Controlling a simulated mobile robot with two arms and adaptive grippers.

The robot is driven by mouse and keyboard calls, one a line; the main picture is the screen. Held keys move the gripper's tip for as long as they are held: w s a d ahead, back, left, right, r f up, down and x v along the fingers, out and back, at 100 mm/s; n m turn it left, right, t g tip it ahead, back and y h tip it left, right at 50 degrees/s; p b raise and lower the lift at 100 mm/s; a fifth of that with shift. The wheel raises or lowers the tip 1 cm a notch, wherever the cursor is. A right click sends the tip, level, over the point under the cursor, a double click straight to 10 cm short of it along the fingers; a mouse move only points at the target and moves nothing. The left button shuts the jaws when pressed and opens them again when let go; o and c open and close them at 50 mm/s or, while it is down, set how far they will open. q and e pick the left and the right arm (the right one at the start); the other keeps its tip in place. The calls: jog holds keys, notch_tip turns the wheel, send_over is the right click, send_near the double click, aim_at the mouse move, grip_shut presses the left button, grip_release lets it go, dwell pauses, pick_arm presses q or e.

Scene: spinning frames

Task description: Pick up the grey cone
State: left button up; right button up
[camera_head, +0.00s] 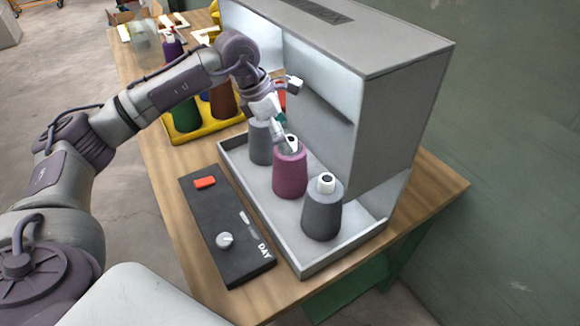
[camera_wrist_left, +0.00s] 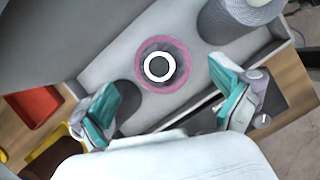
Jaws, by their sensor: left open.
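Two grey cones stand on the grey tray (camera_head: 289,260). The front grey cone (camera_head: 323,216) has a white top. The rear grey cone (camera_head: 260,145) is partly hidden by my arm and the pink cone. The pink cone (camera_head: 290,175) stands between them. My left gripper (camera_head: 283,128) is open just above the pink cone's top. In the left wrist view, the pink cone (camera_wrist_left: 176,80) lies between and slightly beyond the teal fingertips. The front grey cone (camera_wrist_left: 234,22) is at upper right there, outside the fingers. My right gripper is in neither view.
A tall grey housing (camera_head: 400,110) rises along the tray's right side and overhangs part of it. A dark control panel (camera_head: 222,225) with a red button and knob lies to the left. A yellow tray (camera_head: 205,133) with coloured cones stands behind. The tabletop's right corner is clear.

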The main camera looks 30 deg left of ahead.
aim_at(294, 153)
pick_arm(q)
jog(key=shift+x, duration=1.05)
jog(key=p+x, duration=0.1)
jog(key=x, duration=0.2)
jog(key=shift+d+f, duration=0.1)
jog(key=shift+f, duration=0.25)
jog(key=shift+w+d+f, duration=0.1)
jog(key=shift+f, duration=0.3)
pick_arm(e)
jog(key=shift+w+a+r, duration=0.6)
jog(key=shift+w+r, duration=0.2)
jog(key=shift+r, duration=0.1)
pick_arm(q)
jog(key=c, duration=1.6)
jog(key=shift+w+r, duration=0.1)
jog(key=shift+c, duration=0.4)
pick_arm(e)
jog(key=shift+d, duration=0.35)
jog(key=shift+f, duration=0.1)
